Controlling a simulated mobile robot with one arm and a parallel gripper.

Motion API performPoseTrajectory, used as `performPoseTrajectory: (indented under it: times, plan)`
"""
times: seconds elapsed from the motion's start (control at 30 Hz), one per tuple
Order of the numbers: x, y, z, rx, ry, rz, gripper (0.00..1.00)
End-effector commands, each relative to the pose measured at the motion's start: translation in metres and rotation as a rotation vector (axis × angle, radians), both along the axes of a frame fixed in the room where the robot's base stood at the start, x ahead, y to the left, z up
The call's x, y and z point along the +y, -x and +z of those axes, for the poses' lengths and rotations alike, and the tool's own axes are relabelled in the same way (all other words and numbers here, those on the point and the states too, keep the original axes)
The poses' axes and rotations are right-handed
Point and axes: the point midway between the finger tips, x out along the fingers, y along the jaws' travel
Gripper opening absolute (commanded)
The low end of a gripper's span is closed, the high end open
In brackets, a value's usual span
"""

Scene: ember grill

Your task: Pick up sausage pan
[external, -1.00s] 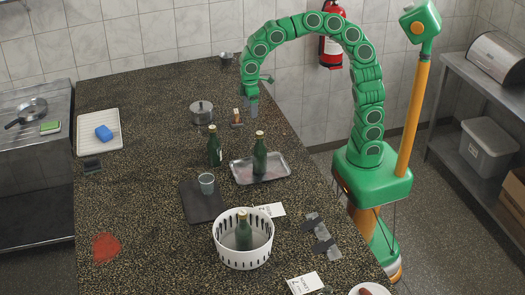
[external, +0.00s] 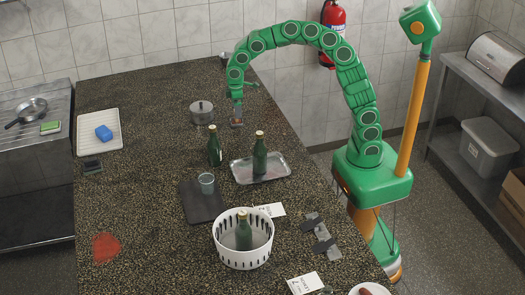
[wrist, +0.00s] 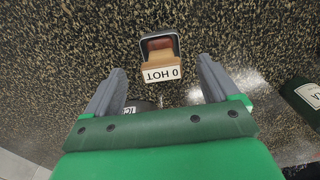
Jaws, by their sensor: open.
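My gripper (external: 236,98) is open and empty over the far right part of the dark speckled counter. In the wrist view its two grey fingers (wrist: 160,82) point at a small dark-rimmed holder (wrist: 161,38) with a reddish-brown inside. A tan block with a white card reading "0 HOT" (wrist: 161,74) stands at its near side, between the fingertips in the picture. I cannot tell whether this holder is the sausage pan. A frying pan (external: 33,107) lies on the left rack. A plate with a brown sausage-like piece (external: 367,292) is cut off at the bottom edge.
A lidded pot (external: 201,113) stands left of my gripper. Green bottles (external: 214,150) (external: 260,158) stand nearer, one on a metal tray (external: 281,162). A white basket (external: 243,260) holds another bottle. The counter's left middle is mostly clear.

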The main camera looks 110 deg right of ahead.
Motion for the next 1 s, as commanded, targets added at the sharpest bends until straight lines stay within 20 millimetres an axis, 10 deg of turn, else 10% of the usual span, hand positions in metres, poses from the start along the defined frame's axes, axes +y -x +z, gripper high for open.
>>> performPoseTrajectory:
  times: [0.63, 1.0]
  plan:
    - [0.001, -0.003, -0.047, 0.000, 0.001, 0.000, 0.88]
    - [0.001, -0.003, -0.047, -0.001, 0.001, 0.000, 0.32]
